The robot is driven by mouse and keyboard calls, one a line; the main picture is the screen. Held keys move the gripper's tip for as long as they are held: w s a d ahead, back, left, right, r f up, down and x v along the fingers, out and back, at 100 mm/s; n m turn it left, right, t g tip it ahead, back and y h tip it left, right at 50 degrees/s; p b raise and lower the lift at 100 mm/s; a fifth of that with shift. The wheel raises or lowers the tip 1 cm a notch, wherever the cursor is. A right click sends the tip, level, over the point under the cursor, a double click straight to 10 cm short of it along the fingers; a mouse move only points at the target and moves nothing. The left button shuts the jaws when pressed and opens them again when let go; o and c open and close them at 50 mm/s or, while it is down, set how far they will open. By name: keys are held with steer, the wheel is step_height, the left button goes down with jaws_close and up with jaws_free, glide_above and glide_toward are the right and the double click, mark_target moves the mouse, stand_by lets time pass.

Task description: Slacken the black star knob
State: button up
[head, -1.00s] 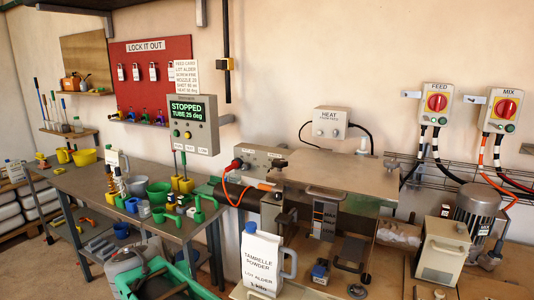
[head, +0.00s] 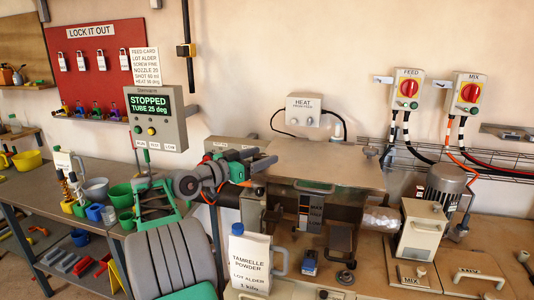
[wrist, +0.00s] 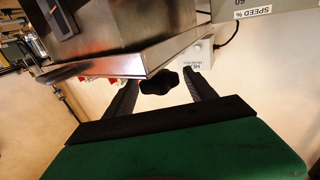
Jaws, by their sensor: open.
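The black star knob (wrist: 159,82) shows in the wrist view, dark and lobed, just below the edge of a metal plate. My gripper (wrist: 161,77) is open, with one finger on each side of the knob near the fingertips. There seems to be a gap on both sides; I cannot tell how deep the knob sits between the fingers. In the head view my gripper (head: 268,160) is at the left end of the metal-topped machine (head: 325,165). The knob is hidden there behind the gripper or too small to make out.
The STOPPED display box (head: 155,118) stands left of my arm. The HEAT box (head: 303,110) is on the wall behind the machine. The white powder jug (head: 250,262) stands in front, below the gripper. Cups and tools crowd the left bench.

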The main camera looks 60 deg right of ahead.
mark_target(266, 155)
steer(key=x, duration=0.3)
steer(key=shift+d, duration=0.15)
steer(key=shift+c, duration=0.4)
steer(key=c, duration=1.3)
